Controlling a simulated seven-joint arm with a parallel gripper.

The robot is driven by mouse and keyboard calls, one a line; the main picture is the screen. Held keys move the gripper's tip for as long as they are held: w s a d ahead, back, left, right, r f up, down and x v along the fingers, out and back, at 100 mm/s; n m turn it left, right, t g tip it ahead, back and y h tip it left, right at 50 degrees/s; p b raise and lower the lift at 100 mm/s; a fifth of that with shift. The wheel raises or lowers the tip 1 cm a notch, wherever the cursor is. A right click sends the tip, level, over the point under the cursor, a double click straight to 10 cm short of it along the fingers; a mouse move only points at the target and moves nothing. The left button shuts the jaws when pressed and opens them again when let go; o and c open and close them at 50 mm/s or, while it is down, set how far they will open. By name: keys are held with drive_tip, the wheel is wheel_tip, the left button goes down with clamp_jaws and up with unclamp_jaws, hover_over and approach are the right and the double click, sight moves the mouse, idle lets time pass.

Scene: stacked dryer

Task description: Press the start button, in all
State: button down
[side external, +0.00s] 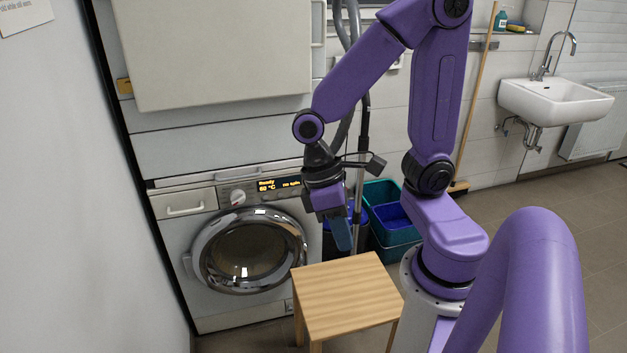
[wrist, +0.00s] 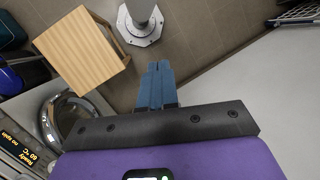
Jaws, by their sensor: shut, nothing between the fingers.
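The lower machine (side external: 216,312) has a round glass door (side external: 250,248) and a control panel with a dial (side external: 238,197) and a lit display (side external: 280,184) reading "Ready" and "60 °C". I cannot make out a start button; my gripper and wrist cover the panel's right end in the side view. My gripper (side external: 344,246) is shut and empty, its blue fingers pointing down in front of the machine's right edge, above and behind the stool. In the wrist view my gripper (wrist: 159,64) shows closed fingers, with the display (wrist: 18,147) at the lower left.
A wooden stool (side external: 345,290) stands close below my gripper, before the machine. Teal and blue bins (side external: 392,215) stand to the right, with a broom (side external: 477,95) against the wall. A large pale panel (side external: 215,50) is above the machine. The floor at right is clear.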

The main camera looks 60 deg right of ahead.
drive_tip(key=w+d+f+m+t+y, duration=0.25)
drive_tip(key=w+m+y, duration=0.25)
drive_tip(key=w+m, duration=0.3)
drive_tip(key=w+d+f+m+t+y, duration=0.2)
drive_tip(key=w+d+f+m+y, duration=0.15)
drive_tip(key=w+m, duration=0.45)
drive_tip(key=w+d+f+m+t+y, duration=0.25)
drive_tip(key=w+m+y, duration=0.35)
drive_tip(key=m, duration=0.4)
drive_tip(key=w+d+f+m+t+h, duration=0.2)
drive_tip(key=d+f+m+t, duration=0.25)
drive_tip(key=d+m, duration=0.2)
drive_tip(key=w+d+f+m+t+h, duration=0.25)
drive_tip(key=d+m+t, duration=0.25)
drive_tip(key=d, duration=0.3)
drive_tip(key=s+d+f+m+t+h, duration=0.2)
drive_tip(key=s+d+f+m+h, duration=0.1)
drive_tip(key=d, duration=0.4)
drive_tip(key=s+d+f+m+t+h, duration=0.2)
drive_tip(key=s+d+f+m+h, duration=0.1)
drive_tip(key=d+f+m+h, duration=0.3)
drive_tip(key=shift+d+f+m+h, duration=0.25)
drive_tip(key=shift+d+m+h, duration=0.5)
drive_tip(key=shift+m, duration=0.3)
drive_tip(key=shift+w, duration=0.15)
drive_tip(key=w+d, duration=0.6)
drive_tip(key=shift+w+d, duration=0.1)
drive_tip(key=shift+w, duration=0.05)
